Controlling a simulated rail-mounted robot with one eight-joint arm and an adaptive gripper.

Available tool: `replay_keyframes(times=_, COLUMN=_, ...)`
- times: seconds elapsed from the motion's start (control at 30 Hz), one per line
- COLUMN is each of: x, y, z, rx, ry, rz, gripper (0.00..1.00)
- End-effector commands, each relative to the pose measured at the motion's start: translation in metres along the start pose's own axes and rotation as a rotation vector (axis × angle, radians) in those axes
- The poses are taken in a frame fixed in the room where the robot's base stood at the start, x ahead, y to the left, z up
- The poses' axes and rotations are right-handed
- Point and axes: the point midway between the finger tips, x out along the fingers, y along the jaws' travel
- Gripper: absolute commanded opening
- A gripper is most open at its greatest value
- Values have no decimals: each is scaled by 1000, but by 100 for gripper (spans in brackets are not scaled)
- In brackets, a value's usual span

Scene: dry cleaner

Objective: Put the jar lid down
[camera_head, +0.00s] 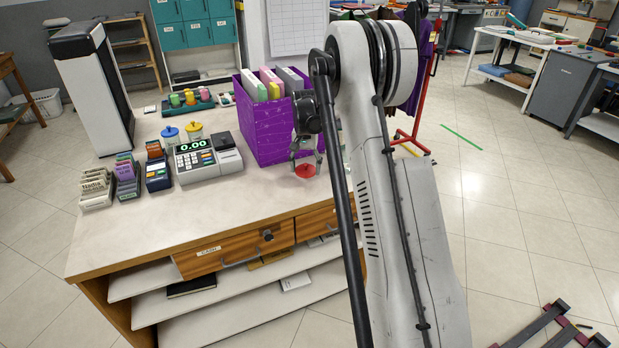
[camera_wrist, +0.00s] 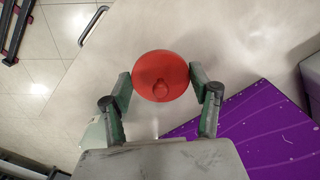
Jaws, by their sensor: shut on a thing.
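The red round jar lid (camera_head: 306,171) with a small knob shows at the right end of the counter, in front of the purple box. In the wrist view both fingertips of my gripper (camera_wrist: 160,88) touch the lid's edge. The pale counter top (camera_wrist: 235,35) lies beneath it; I cannot tell how large the gap is.
The purple box (camera_head: 262,132) with folders stands close behind my gripper. The cash register (camera_head: 208,163), a blue-lidded jar (camera_head: 170,134) and a yellow-lidded jar (camera_head: 195,131) stand further left. The counter top (camera_head: 215,213) is clear in front of them, above the drawers.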

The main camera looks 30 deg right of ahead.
Motion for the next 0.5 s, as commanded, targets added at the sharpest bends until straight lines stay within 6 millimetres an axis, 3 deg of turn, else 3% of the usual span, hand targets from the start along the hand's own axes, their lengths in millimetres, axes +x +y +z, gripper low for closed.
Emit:
replay_keyframes(times=0.1, x=8, y=9, z=-11, rx=2, ry=0, rz=0, gripper=44)
replay_keyframes(times=0.33, x=19, y=12, z=-15, rx=0, ry=0, rz=0, gripper=44)
replay_keyframes(times=0.5, x=42, y=12, z=-15, rx=0, ry=0, rz=0, gripper=44)
